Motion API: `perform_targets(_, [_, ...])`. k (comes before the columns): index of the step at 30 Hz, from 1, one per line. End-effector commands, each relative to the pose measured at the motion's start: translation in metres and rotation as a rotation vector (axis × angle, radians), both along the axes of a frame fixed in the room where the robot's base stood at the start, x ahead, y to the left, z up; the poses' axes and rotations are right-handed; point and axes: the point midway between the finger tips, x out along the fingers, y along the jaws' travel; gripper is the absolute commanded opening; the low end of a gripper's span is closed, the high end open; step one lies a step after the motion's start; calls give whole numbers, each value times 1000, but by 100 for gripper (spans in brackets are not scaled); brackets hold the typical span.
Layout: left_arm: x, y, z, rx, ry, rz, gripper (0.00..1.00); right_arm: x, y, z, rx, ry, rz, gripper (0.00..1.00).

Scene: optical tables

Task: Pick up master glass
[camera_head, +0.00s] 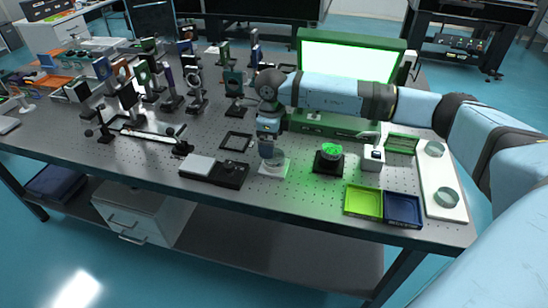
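A clear round glass piece (278,158) stands near the front edge of the optical table, at a white square pad (273,170). My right arm reaches in from the right, and its gripper (268,151) points down at this glass, overlapping it in the picture. The fingers are small and dark, so I cannot tell whether they touch the glass or are closed on it. Two similar round glass pieces (434,149) (446,197) lie on a white tray at the right. Which one is the master glass is not marked. My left gripper is not in view.
A black stand with a green-lit round piece (331,151) and a white device (372,157) stand right of the gripper. Yellow-green (363,201) and blue (402,209) trays lie at the front edge. A lit green-framed panel (350,60) stands behind. Optics mounts crowd the left.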

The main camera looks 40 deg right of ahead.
Motion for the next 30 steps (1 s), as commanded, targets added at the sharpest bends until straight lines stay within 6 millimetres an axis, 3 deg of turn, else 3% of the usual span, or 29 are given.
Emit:
perform_targets(5, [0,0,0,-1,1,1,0,-1,-2,-10,0,1,0,95])
perform_targets(14, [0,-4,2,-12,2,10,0,-3,-7,-51,2,1,0,95])
perform_targets(21, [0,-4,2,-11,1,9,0,-3,-7,-54,1,0,1,95])
perform_targets(28, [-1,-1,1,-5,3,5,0,-3,-7,-54,1,0,0,42])
perform_targets(30, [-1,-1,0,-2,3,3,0,-2,-7,-54,2,-1,1,36])
